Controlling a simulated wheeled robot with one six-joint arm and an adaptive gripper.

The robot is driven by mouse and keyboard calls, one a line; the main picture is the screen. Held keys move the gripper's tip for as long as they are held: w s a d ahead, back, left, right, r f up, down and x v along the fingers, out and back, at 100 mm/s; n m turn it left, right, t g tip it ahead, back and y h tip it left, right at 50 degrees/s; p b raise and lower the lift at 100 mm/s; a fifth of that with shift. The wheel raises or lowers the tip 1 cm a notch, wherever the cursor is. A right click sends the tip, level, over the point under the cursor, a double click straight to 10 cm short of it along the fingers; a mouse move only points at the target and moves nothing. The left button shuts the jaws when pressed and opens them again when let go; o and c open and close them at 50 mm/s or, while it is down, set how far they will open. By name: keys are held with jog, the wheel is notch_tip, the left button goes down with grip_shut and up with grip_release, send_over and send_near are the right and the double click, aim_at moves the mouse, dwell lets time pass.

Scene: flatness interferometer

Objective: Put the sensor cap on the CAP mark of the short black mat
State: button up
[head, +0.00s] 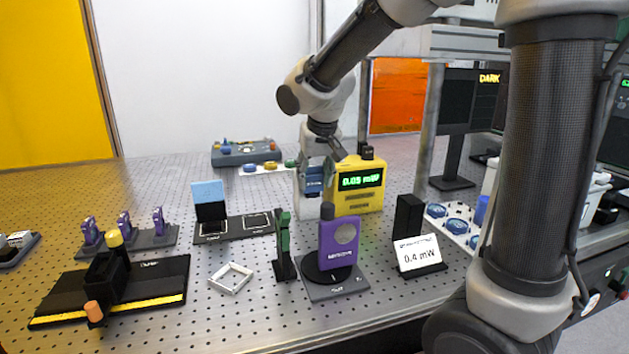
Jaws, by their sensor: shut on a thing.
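My gripper (316,178) points down just left of the yellow power meter (357,198), which reads 0.05 mW. It is shut on a small blue thing, which I take to be the sensor cap (314,180); the fingers partly cover it. A pale block stands just below it, and I cannot tell whether the two touch. The short black mat (235,235) lies to the left, with white-outlined marks; its lettering is too small to read. A light-blue and black block (209,196) stands at the mat's left end.
A purple sensor (338,245) on a dark base and a green upright (284,248) stand in front. A white square frame (231,278) lies front left of them. A black stage (150,290) is at left, a 0.4 mW card (418,254) at right.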

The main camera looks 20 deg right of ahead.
aim_at(313, 167)
jog(key=shift+r, duration=1.95)
